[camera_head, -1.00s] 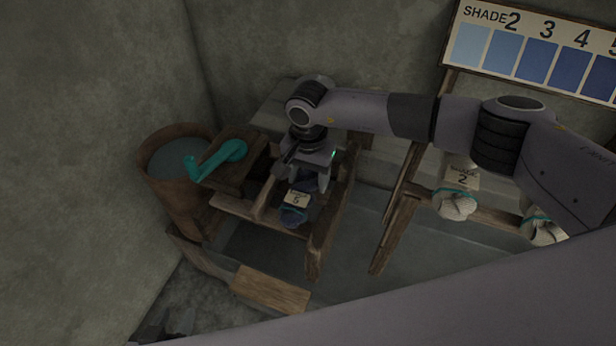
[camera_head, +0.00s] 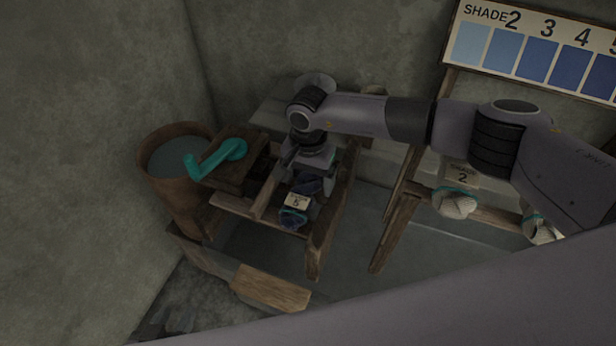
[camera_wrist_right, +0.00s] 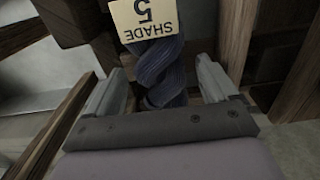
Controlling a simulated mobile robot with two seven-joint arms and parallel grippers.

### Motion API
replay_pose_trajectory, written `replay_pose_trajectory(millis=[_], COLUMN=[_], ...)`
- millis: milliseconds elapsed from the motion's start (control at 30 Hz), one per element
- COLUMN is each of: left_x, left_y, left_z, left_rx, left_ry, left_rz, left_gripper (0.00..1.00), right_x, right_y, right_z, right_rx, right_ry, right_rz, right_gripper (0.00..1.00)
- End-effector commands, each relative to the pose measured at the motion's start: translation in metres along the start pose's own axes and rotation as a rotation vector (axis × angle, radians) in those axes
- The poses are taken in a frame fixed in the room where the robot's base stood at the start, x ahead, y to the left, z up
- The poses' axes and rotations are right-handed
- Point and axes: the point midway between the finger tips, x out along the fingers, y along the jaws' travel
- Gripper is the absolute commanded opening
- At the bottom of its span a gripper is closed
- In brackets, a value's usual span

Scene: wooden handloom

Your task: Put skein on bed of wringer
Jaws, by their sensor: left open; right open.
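The dark blue skein (camera_head: 293,217), with a cream "SHADE 5" tag (camera_head: 297,202) and a teal tie, lies on the wooden bed of the wringer (camera_head: 262,205). In the right wrist view the twisted skein (camera_wrist_right: 160,70) runs between the fingers of my right gripper (camera_wrist_right: 162,66), with gaps on both sides. My right gripper (camera_head: 312,168) is open, just above the skein's far end, partly hiding it. The wringer's teal crank (camera_head: 218,156) is on its left.
A wooden bucket (camera_head: 178,165) of liquid stands left of the wringer. A wooden rack (camera_head: 398,215) at right holds pale skeins, one tagged 2 (camera_head: 456,203). A shade chart (camera_head: 540,50) hangs on the wall. My grey arm covers the lower right.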

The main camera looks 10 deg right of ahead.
Motion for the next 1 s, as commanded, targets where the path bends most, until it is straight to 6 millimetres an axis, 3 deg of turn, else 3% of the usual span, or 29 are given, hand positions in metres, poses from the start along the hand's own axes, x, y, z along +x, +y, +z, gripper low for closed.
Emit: replay_pose_trajectory(millis=[533,733,1000], left_x=[0.006,0.006,0.006], left_y=[0.000,0.000,0.000], left_z=[0.007,0.008,0.008], left_rx=[0.000,0.000,0.000], left_ry=[0.002,0.001,0.001], left_rz=[0.000,0.000,0.000], left_gripper=[0.43,0.43,0.43], right_x=[-0.103,-0.120,-0.121], right_y=[-0.001,0.000,0.000], right_z=[0.000,0.000,0.000], right_rx=[0.000,0.002,0.002], right_ry=[0.003,0.002,0.001], right_rz=[-0.001,0.001,0.001], right_gripper=[0.87,0.87,0.87])
